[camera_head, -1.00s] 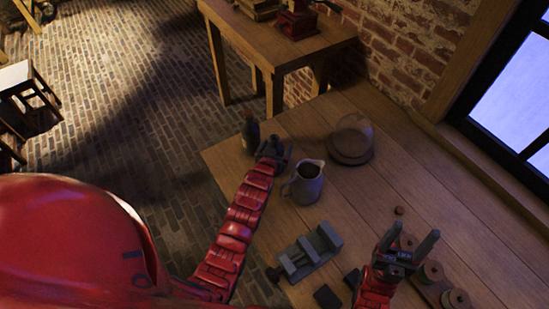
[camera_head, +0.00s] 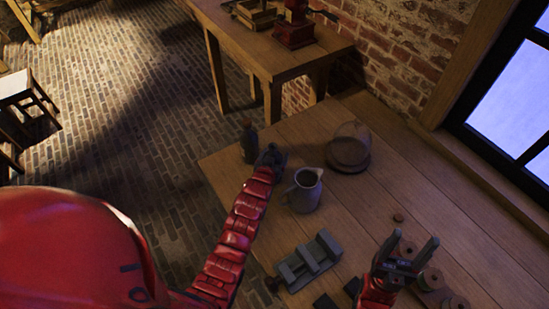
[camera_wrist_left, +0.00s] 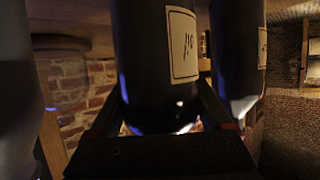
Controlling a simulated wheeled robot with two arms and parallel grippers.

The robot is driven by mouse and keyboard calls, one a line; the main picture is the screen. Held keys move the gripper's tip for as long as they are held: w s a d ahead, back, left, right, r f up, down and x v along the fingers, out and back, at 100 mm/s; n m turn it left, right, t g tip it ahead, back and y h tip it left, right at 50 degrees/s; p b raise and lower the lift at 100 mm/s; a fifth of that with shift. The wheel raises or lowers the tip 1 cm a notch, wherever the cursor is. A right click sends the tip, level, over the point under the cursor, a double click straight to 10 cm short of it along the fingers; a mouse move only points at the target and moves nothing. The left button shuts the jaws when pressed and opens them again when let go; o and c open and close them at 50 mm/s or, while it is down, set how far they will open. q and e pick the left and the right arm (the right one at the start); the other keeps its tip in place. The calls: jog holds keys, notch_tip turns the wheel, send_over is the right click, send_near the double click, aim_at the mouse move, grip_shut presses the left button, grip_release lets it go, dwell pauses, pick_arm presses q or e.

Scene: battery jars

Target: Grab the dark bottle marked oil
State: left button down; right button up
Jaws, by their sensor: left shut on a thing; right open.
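In the left wrist view, which is upside down, a dark bottle (camera_wrist_left: 150,70) with a cream label that seems to read "oil" stands between the fingers of my left gripper (camera_wrist_left: 155,120). The gripper is shut on it; the bottle's base is out of frame. In the head view my left gripper (camera_head: 270,157) is at the table's far left corner and mostly hides this bottle. A second dark labelled bottle (camera_wrist_left: 238,55) stands just outside one finger; it also shows in the head view (camera_head: 249,145). My right gripper (camera_head: 404,258) is open and empty over the right part of the table.
A grey jug (camera_head: 304,190) stands close right of my left gripper. A glass dome (camera_head: 349,150) is behind it. A grey vise (camera_head: 310,262) and several round wooden pieces are nearer. A second table (camera_head: 270,55) stands beyond a gap.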

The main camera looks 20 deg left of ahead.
pick_arm(q)
jog(key=shift+r+p, duration=0.35)
jog(key=shift+r, duration=1.15)
jog(key=s+a+r+p, duration=0.2)
jog(key=s+p, duration=0.1)
jog(key=s, duration=1.2)
jog(key=shift+s+a, duration=0.35)
jog(key=shift+a, duration=0.05)
